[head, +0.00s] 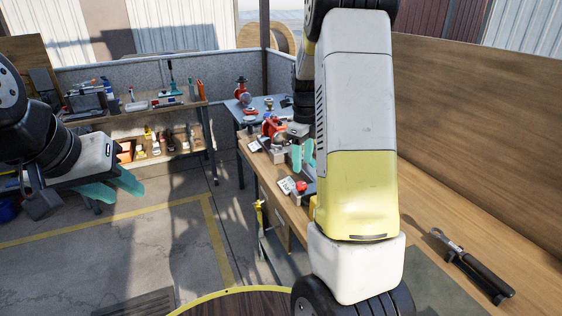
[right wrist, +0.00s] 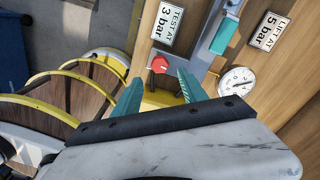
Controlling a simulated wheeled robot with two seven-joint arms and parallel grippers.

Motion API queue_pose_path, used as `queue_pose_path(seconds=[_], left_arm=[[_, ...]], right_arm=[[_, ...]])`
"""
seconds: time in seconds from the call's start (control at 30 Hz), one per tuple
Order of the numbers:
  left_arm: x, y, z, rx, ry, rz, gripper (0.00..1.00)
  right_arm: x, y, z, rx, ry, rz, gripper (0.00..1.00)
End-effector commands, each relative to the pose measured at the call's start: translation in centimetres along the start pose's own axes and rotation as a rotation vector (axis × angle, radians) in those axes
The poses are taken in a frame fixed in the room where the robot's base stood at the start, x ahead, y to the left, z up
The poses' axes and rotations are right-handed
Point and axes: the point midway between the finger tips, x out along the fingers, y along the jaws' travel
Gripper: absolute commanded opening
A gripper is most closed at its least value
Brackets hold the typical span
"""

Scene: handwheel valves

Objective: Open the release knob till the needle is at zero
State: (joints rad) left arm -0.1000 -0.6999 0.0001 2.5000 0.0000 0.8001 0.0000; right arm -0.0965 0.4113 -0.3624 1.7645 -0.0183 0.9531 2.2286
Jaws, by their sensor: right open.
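A red knob (right wrist: 158,64) sits on a grey fitting just ahead of my right gripper (right wrist: 159,90) in the right wrist view. My right gripper is open; its teal fingers lie either side of the line to the knob, apart from it. A round white gauge (right wrist: 237,81) is to the right of the fingers; its needle is too small to read. In the head view the red knob (head: 301,187) is on the bench, below the right fingers (head: 302,154). My left gripper (head: 117,188) looks open and empty over the floor at left.
Placards reading "TEST AT 3 bar" (right wrist: 171,25) and "LIFT AT 5 bar" (right wrist: 271,31) lie near the knob. A grey bar with a teal block (right wrist: 224,35) stands close to the right finger. A torque-wrench-like tool (head: 473,265) lies on the bench (head: 490,245). Shelves (head: 178,107) stand behind.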

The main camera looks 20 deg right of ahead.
Motion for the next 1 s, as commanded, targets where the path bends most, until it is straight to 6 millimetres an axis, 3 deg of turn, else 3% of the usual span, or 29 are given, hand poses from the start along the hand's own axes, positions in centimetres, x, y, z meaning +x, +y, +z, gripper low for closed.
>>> queue_pose_path(seconds=[0.63,1.0], left_arm=[[0.0,0.0,0.0,0.0,0.0,0.0,0.36],[0.0,0.0,0.0,0.0,0.0,0.0,0.36]], right_arm=[[7.5,0.1,-0.1,-0.004,0.0,0.003,0.5],[7.5,0.1,0.0,-0.005,-0.001,0.0,0.5]])
